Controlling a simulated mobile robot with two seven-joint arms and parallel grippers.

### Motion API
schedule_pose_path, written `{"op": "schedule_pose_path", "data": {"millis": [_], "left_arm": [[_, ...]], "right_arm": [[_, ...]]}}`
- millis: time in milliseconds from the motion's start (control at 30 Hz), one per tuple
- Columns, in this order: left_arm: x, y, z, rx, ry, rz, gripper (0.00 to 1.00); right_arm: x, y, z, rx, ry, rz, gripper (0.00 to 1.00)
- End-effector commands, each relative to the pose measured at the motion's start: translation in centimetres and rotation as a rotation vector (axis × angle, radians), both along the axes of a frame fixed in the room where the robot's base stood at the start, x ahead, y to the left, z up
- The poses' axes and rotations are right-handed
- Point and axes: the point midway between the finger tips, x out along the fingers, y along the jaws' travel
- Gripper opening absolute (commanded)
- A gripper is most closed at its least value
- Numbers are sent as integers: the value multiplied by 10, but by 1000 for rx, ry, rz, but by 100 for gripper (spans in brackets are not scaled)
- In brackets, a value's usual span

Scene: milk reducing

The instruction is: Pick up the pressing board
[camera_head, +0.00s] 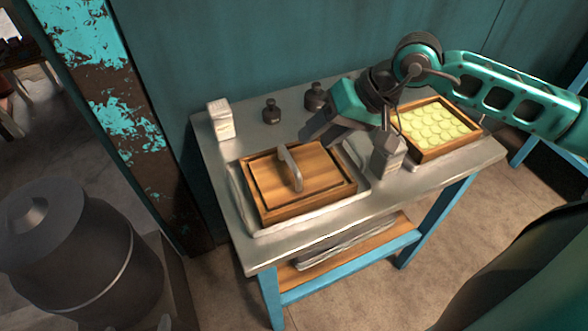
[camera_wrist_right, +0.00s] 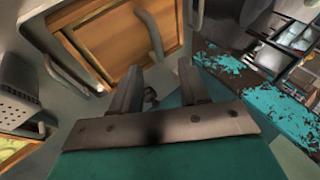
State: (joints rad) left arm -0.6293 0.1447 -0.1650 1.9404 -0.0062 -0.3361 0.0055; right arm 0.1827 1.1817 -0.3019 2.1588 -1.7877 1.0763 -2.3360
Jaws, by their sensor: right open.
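The pressing board (camera_head: 315,170) is a flat brown wooden board with a grey arched handle (camera_head: 291,168). It lies in a wooden frame (camera_head: 300,207) on a metal tray on the table. In the right wrist view the board (camera_wrist_right: 110,42) and its handle (camera_wrist_right: 150,34) show at the top. My right gripper (camera_head: 318,132) is open and empty, above the back of the board and apart from the handle. Its two fingers (camera_wrist_right: 157,82) stand apart in the wrist view. My left gripper is not in view.
A second wooden frame (camera_head: 462,152) with round pale yellow pieces stands on the right of the metal table (camera_head: 440,172). A grey perforated metal box (camera_head: 388,160) stands between the frames. Dark weights (camera_head: 271,112) and a white stack (camera_head: 221,120) stand at the back, near the teal wall.

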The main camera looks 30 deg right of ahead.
Motion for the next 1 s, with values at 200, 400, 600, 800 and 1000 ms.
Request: {"op": "schedule_pose_path", "data": {"millis": [200,400,600,800,1000], "left_arm": [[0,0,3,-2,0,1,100],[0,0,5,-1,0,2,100],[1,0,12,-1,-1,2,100],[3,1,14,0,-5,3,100],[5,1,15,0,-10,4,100]], "right_arm": [[9,12,-19,4,0,-1,45],[13,16,-27,4,1,-1,45],[22,25,-50,5,3,-1,45],[29,33,-66,3,1,-2,45],[30,33,-68,0,-1,-1,45]]}}
